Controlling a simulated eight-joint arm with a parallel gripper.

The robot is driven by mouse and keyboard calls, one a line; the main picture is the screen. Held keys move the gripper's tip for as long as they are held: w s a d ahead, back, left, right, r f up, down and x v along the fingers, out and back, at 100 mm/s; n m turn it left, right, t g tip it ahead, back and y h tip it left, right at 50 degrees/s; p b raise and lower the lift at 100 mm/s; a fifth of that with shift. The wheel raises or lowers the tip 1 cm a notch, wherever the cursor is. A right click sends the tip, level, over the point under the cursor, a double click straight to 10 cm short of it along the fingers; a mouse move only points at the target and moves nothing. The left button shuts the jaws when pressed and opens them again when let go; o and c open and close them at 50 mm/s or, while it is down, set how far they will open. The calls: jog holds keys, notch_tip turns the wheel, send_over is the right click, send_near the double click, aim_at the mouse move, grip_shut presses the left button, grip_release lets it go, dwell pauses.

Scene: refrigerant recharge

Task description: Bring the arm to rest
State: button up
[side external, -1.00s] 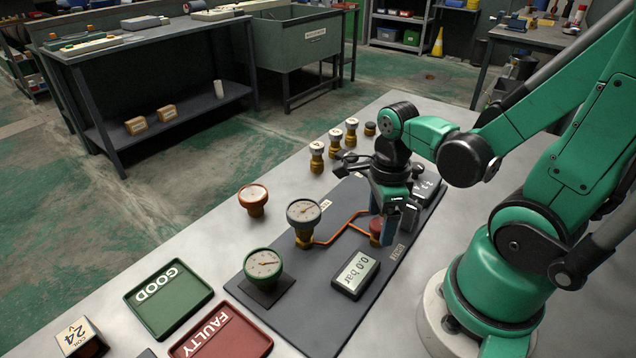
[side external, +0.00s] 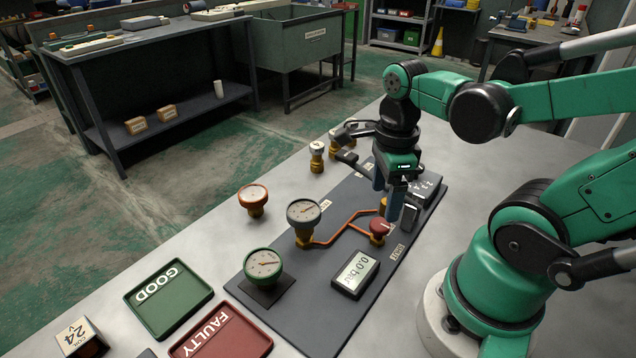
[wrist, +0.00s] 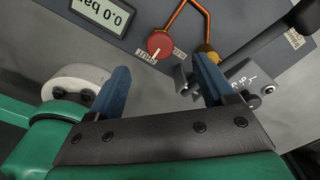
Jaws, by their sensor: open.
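My gripper (side external: 390,198) is above the far right part of the dark panel (side external: 318,318), next to the red knob (side external: 379,230). In the wrist view, my gripper (wrist: 160,85) has its two blue fingers spread apart with nothing between them. The red knob (wrist: 160,44) lies beyond the fingertips there, apart from them. A small display (side external: 356,273) on the panel reads 0.0 bar. It also shows at the top left of the wrist view (wrist: 100,12).
A grey gauge (side external: 304,214), a green gauge (side external: 263,265) and an orange-rimmed gauge (side external: 253,198) stand to the left. A green GOOD tray (side external: 150,318) and a red FAULTY tray (side external: 255,348) lie at the front left.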

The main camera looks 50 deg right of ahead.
jog(key=w+a+r+n+t, duration=0.1)
jog(key=w+n+t, duration=0.1)
jog(key=n, duration=0.7)
jog(key=w+a+r+n+t, duration=0.2)
jog(key=w+n, duration=0.1)
jog(key=n, duration=0.6)
jog(key=w+a+r+n+t, duration=0.1)
jog(key=w+a+n+t, duration=0.1)
jog(key=n, duration=0.7)
jog(key=shift+w+a+r+t, duration=0.3)
jog(key=shift+w+t, duration=0.2)
jog(key=shift+w, duration=0.1)
